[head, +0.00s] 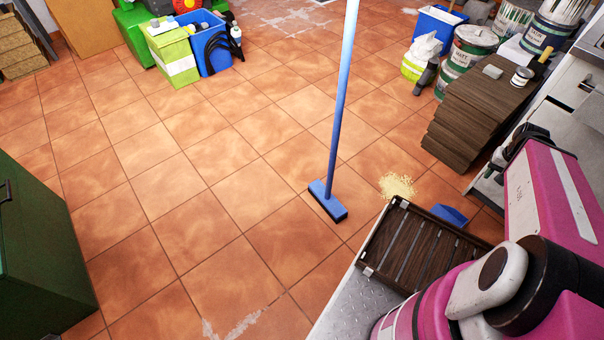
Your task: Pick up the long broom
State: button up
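The long broom (342,98) stands nearly upright on the tiled floor in the middle of the head view. Its handle is light blue and thin, and the top runs out of the frame. Its darker blue head (328,201) rests on the tiles. Nothing is seen holding the broom, and what keeps it standing does not show. Pink, white and black links of my arm fill the lower right, to the right of the broom and nearer to me. My gripper does not show in this view.
A dark slatted tray (397,205) lies right of the broom, near pale spilled grains (396,186) and a blue dustpan (449,215). Stacked brown boards (468,125) and paint tins (473,45) stand at right. A green cabinet (40,265) stands at left. Floor left of the broom is clear.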

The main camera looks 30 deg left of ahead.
aim_at(337, 213)
jog(key=u, duration=0.5)
jog(key=i+u, duration=0.15)
jog(key=u, duration=0.35)
jog(key=l+u, duration=0.1)
jog(key=u, duration=0.4)
jog(key=i+u, duration=0.1)
jog(key=u, duration=0.35)
jog(key=j+z, duration=0.3)
jog(key=j, duration=0.2)
